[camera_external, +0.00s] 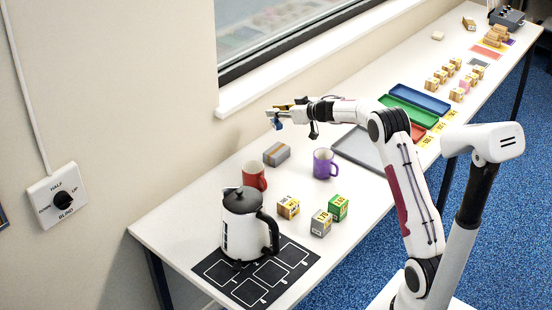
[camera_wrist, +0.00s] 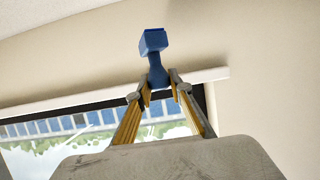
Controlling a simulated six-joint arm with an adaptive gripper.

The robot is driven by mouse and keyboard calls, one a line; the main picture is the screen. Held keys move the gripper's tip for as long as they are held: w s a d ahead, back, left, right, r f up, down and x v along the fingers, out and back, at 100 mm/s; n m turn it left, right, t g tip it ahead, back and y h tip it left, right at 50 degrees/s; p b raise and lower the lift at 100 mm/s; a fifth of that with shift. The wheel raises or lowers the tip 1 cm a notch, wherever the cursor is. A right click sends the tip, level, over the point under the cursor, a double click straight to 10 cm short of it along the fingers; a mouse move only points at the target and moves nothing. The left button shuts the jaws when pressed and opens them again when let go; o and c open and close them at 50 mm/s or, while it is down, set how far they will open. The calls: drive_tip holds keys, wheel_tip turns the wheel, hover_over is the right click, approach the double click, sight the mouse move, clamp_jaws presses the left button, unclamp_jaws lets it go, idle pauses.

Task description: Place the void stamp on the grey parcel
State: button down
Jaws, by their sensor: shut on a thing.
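My gripper (camera_external: 275,112) is shut on a blue stamp (camera_external: 277,123), held high above the table. In the wrist view my gripper (camera_wrist: 160,85) pinches the narrow neck of the stamp (camera_wrist: 154,42), whose block end points away from the fingers. No marking on the stamp can be read. A grey parcel (camera_external: 277,154) with a brownish band lies on the table near the wall, below my gripper and apart from it. It does not show in the wrist view.
A red mug (camera_external: 254,176), a purple mug (camera_external: 325,163) and a black-lidded pot (camera_external: 243,222) stand close by. Small cartons (camera_external: 288,207) sit in front. A grey tray (camera_external: 362,151) lies right of the purple mug. The window sill (camera_external: 290,65) is behind my arm.

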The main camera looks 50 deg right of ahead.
sight(277, 125)
drive_tip(key=shift+d, duration=0.15)
drive_tip(key=shift+f, duration=0.15)
drive_tip(key=shift+f, duration=3)
drive_tip(key=shift+f, duration=0.1)
drive_tip(key=shift+f, duration=1.8)
drive_tip(key=shift+f, duration=0.15)
drive_tip(key=c, duration=1.8)
unclamp_jaws()
drive_tip(key=shift+s+r, duration=0.1)
drive_tip(key=shift+r, duration=0.1)
